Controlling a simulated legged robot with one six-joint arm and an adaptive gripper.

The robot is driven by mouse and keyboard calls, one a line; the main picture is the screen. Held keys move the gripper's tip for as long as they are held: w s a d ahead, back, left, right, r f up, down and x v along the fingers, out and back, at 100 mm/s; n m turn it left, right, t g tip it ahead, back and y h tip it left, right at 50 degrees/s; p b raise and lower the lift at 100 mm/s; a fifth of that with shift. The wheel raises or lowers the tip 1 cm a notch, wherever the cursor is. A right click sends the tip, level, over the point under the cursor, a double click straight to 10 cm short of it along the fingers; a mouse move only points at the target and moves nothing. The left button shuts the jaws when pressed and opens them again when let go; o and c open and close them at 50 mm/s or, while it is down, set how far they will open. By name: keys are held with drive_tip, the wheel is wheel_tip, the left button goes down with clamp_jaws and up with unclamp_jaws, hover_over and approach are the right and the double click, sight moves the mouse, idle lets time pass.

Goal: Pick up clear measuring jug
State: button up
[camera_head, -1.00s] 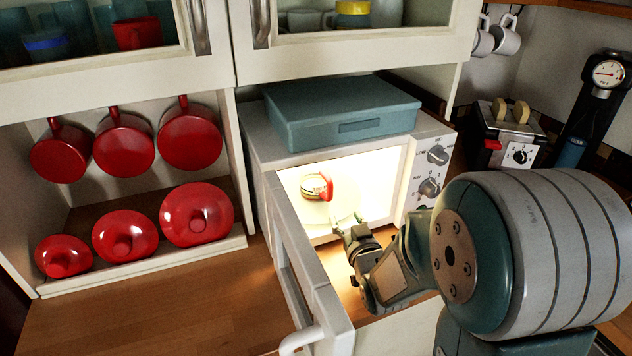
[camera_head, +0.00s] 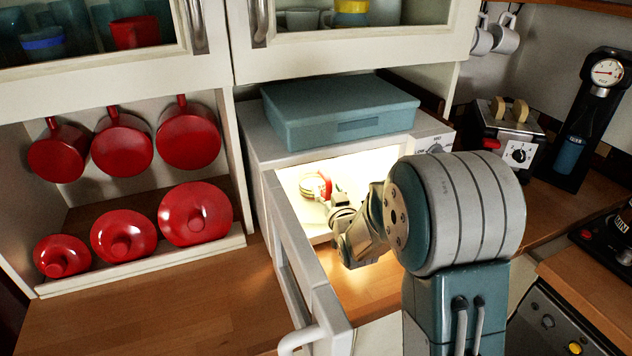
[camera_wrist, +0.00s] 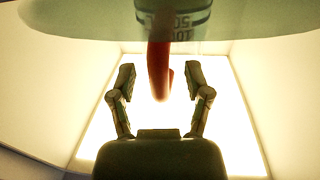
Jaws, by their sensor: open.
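The clear measuring jug (camera_head: 310,187) stands inside the lit, open microwave, with coloured markings and a red handle on its right side. In the wrist view, the jug's printed wall (camera_wrist: 185,18) shows at the top edge, and its red handle (camera_wrist: 158,68) extends between my fingers. My gripper (camera_wrist: 160,80) is open, with one finger on each side of the handle and visible gaps to both. In the head view, my gripper (camera_head: 333,196) is inside the microwave opening, just right of the jug; its fingertips are partly hard to make out.
The microwave door (camera_head: 292,262) stands open at the left of my arm. The microwave (camera_head: 262,140) has a blue-green box (camera_head: 340,110) on top. A pale green disc (camera_wrist: 80,22) crosses the top of the wrist view. A toaster (camera_head: 508,137) stands right.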

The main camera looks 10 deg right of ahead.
drive_tip(key=shift+w, duration=0.2)
clamp_jaws()
drive_tip(key=shift+r, duration=0.25)
